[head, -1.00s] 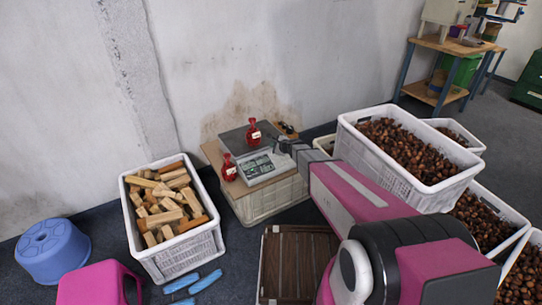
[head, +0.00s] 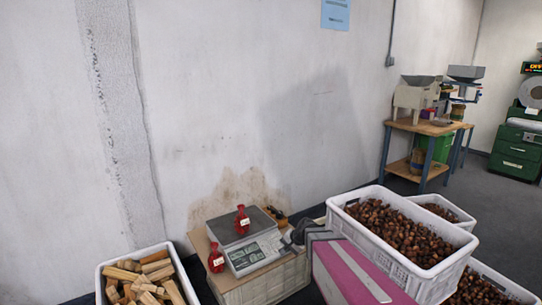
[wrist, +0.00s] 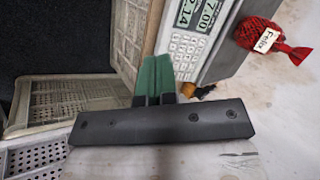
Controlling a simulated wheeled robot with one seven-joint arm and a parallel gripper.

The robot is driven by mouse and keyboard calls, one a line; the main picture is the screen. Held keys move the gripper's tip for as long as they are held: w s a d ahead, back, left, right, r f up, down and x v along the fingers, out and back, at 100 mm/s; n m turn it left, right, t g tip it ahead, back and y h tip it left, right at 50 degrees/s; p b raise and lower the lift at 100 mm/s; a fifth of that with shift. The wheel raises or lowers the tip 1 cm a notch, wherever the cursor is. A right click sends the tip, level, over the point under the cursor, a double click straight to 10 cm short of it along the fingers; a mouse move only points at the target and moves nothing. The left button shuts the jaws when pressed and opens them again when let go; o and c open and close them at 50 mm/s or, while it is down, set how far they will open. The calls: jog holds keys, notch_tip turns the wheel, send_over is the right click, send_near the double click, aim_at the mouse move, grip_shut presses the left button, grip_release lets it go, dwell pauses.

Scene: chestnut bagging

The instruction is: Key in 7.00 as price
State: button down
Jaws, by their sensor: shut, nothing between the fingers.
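The scale (head: 254,252) stands on a crate, with a dark pan behind its display and keypad. In the wrist view its display (wrist: 194,14) shows 7.00 on one line and what looks like 2.14 on another. The white keypad (wrist: 187,47) lies just beyond my fingertips. My gripper (wrist: 154,62) has green fingers, shut and empty, at the keypad's near edge; I cannot tell whether they touch it. In the head view my gripper (head: 292,240) is at the scale's right side, its fingertips not clear. A red labelled bag (head: 243,221) sits on the pan.
A second red bag (head: 216,261) stands left of the scale. An orange and black item (head: 276,214) lies behind it. A crate of wood blocks (head: 106,269) is at left, and a chestnut crate (head: 345,207) close at right. The wall is behind.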

jog(key=s+d+r+n+g+h, duration=0.1)
jog(key=s+d+r+n+h, duration=0.1)
jog(key=s+d, duration=0.4)
jog(key=s+d+r+n+g+h, duration=0.2)
jog(key=s+d+n+h, duration=0.1)
jog(key=s+d, duration=0.3)
jog(key=shift+s+d+r+h, duration=0.3)
jog(key=shift+s+d+h, duration=0.1)
jog(key=shift+s, duration=0.75)
